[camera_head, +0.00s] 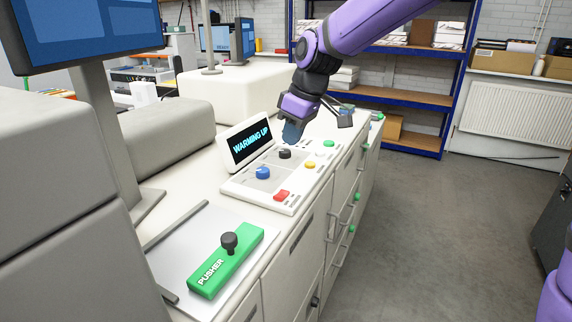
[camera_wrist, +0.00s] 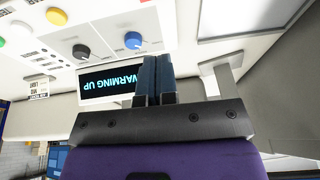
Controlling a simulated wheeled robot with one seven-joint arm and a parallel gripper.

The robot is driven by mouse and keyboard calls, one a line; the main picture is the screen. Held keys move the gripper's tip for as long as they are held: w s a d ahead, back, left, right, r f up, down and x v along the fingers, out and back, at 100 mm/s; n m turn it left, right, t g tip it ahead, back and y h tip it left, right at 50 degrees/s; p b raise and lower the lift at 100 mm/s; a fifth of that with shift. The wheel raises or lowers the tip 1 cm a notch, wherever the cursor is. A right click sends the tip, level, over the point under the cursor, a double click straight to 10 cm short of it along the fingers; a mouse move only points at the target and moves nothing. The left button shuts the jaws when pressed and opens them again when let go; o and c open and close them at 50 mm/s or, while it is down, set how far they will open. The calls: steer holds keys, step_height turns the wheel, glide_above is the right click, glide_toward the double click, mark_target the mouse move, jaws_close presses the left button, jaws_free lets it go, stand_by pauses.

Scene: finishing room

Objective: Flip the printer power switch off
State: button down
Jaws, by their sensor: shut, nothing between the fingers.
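The printer's control panel (camera_head: 238,190) lies on top of the long white machine, with a tilted display (camera_head: 250,145) reading "WARMING UP". A red switch-like control (camera_head: 282,196) sits at the panel's near right corner; its position is too small to tell. A blue knob (camera_head: 263,173), a black knob (camera_head: 285,154), a yellow button (camera_head: 310,165) and a green button (camera_head: 328,143) are also on it. My gripper (camera_head: 290,138) is shut and empty near the panel's far end, beside the display. In the wrist view, its closed fingers (camera_wrist: 154,62) appear beside the blue knob (camera_wrist: 133,40) and display (camera_wrist: 110,80).
A green block marked "PUSHER" (camera_head: 225,262) with a black knob lies on a tray nearer me. A monitor (camera_head: 85,30) and grey housings (camera_head: 165,135) stand to the left. Blue-framed shelves (camera_head: 405,97) stand behind. The floor (camera_head: 430,230) to the right is clear.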

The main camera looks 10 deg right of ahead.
mark_target(278, 195)
steer(key=shift+f, duration=0.15)
steer(key=x, duration=1.2)
steer(key=shift+s+d+f, duration=0.2)
steer(key=shift+f, duration=0.75)
steer(key=shift+s+a+f, duration=0.1)
steer(key=shift+s+f, duration=0.1)
steer(key=shift+f, duration=0.1)
